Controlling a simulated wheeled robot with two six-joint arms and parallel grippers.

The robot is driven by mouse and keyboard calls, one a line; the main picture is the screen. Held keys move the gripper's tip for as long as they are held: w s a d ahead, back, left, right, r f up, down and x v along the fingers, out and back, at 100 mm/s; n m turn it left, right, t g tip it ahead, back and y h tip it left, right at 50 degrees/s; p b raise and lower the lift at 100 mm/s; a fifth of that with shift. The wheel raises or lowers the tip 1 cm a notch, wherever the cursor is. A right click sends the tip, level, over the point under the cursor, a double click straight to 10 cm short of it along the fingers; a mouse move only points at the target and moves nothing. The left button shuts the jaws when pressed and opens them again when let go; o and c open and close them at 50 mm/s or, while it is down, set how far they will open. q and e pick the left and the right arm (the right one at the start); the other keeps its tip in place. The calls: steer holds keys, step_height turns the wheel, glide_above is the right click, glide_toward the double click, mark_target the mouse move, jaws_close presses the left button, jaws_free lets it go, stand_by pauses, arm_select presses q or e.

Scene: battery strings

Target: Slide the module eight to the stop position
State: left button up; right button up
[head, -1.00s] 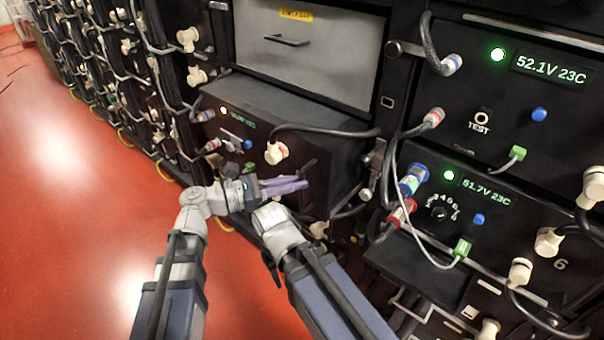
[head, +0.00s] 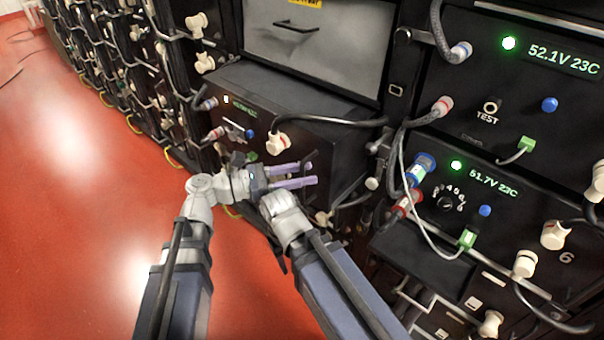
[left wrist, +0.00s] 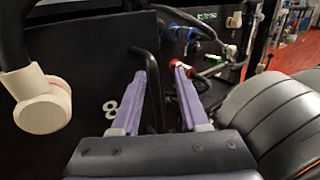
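Module eight (head: 315,142) is a black box jutting out of the rack, with a small green display and a cream plug on its face. In the left wrist view, a dark upright handle (left wrist: 153,85) stands between my left gripper's fingers (left wrist: 158,95), nearer the left one. I cannot tell whether they touch it. My right gripper is not clearly visible.
A grey drawer front (head: 318,45) is above the module. To the right, modules with lit displays (head: 492,180) carry plugs and looping cables. A black cable (head: 335,121) crosses the module's front from its cream plug (head: 278,143). The red floor (head: 90,200) at left is open.

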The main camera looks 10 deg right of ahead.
arm_select(q)
steer(key=a, duration=0.7)
steer(key=shift+s+a, duration=0.3)
steer(key=shift+a, duration=0.1)
steer(key=s+a+f+m+y, duration=0.1)
steer(key=a+f+m+y, duration=0.3)
steer(key=f+m+y, duration=0.7)
steer(key=s+a+f+m+y, duration=0.1)
steer(key=a+f+m+y, duration=0.55)
steer(key=a+f, duration=0.6)
steer(key=s+d+r+m+p, duration=0.1)
steer(key=s+d+r+p, duration=0.1)
steer(key=r+p, duration=0.6)
steer(key=s+d+r+m+g+y+p, duration=0.1)
steer(key=s+d+r+m+p, duration=0.1)
steer(key=r+p, duration=0.6)
steer(key=s+d+r+m+p, duration=0.2)
steer(key=d+r+p, duration=0.2)
steer(key=r+p, duration=0.4)
steer(key=shift+s+r+y, duration=0.2)
steer(key=shift+r+y, duration=0.15)
steer(key=shift+r, duration=0.45)
